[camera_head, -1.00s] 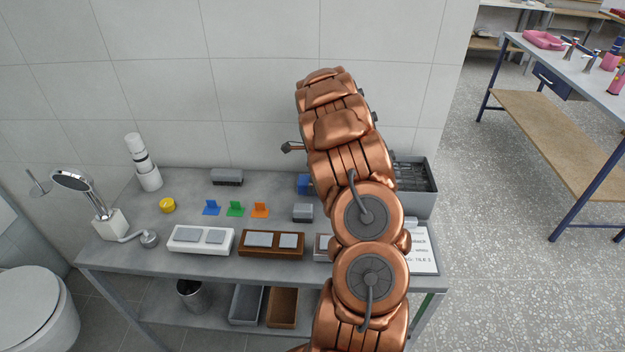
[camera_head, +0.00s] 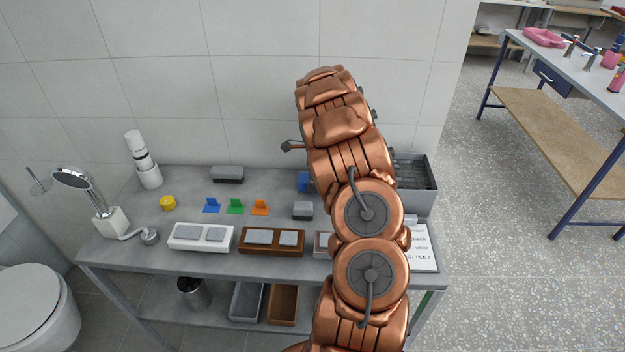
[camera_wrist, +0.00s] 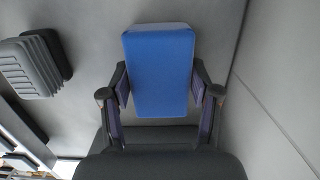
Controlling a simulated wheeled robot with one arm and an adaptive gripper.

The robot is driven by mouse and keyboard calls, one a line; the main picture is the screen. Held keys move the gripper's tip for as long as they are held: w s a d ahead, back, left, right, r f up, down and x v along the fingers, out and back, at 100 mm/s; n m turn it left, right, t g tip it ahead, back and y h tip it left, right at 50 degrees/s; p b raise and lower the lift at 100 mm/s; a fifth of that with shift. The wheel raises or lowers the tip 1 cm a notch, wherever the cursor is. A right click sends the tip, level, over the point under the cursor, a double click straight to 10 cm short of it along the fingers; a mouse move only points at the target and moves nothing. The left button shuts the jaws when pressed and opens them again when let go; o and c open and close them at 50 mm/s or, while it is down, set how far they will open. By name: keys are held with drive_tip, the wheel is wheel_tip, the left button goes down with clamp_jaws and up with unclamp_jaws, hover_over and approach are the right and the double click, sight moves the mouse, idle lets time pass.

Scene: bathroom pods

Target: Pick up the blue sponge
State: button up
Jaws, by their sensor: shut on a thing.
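The blue sponge (camera_wrist: 160,75) is a blue block with a pale grey layer at its far end in the wrist view. My gripper (camera_wrist: 160,92) has one finger on each side of it and is shut on it. In the head view only a small part of the blue sponge (camera_head: 303,181) shows, beside my copper arm near the back of the bench. My arm hides the gripper and most of the sponge there. I cannot tell whether the sponge touches the bench top.
A grey ribbed block (camera_wrist: 32,66) lies left of the sponge in the wrist view. The tiled wall (camera_head: 260,90) rises close behind the bench. A grey bin (camera_head: 415,190) stands at right. Small blue, green and orange pieces (camera_head: 235,206) stand left of my arm.

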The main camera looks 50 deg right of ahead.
wheel_tip(320, 180, up, 10)
drive_tip(key=b, duration=0.2)
drive_tip(key=shift+b, duration=0.35)
